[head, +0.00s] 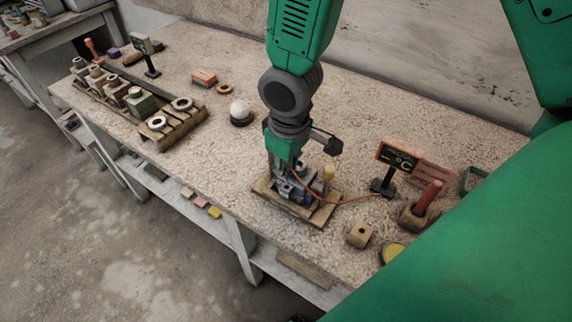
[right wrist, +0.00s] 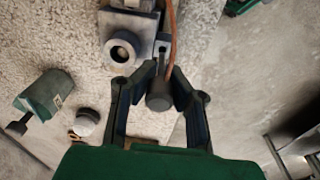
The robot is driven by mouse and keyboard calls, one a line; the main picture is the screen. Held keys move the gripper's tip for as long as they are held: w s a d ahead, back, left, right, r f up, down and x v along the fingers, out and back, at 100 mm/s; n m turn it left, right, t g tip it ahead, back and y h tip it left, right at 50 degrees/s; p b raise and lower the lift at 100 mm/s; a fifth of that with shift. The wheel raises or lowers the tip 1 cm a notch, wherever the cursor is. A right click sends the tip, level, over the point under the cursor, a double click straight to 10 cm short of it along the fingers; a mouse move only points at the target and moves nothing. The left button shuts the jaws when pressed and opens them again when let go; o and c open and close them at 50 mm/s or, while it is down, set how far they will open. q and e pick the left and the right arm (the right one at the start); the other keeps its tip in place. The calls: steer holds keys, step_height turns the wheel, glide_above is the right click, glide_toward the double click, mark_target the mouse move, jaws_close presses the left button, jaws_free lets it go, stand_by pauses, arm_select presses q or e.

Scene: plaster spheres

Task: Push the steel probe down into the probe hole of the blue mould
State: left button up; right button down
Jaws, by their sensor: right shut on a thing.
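The blue-grey mould (head: 290,191) sits on a wooden board (head: 322,214) near the table's front edge, partly hidden by my right gripper (head: 286,168). In the right wrist view, a grey block with a round opening (right wrist: 122,50) lies ahead of the fingertips. My right gripper (right wrist: 162,67) is shut on the dark-handled steel probe (right wrist: 159,97), between its two fingers. An orange cable (right wrist: 169,28) shows beyond the fingertips. The probe's tip and the probe hole cannot be made out, so I cannot tell how deep the probe sits. My left gripper is not in view.
A °C display (head: 398,156) stands right of the board, the cable running towards it. A red-handled tool in a block (head: 425,200) and a small holed block (head: 360,235) are nearby. A white sphere (head: 240,109) and a mould rack (head: 172,128) stand left. The table between is mostly clear.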

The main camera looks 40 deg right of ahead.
mark_target(286, 183)
steer(key=shift+f+b, duration=1)
steer(key=shift+f, duration=0.9)
steer(key=c, duration=1.6)
jaws_free()
steer(key=shift+r, duration=0.15)
steer(key=shift+r+p, duration=1.9)
steer(key=shift+p, duration=0.3)
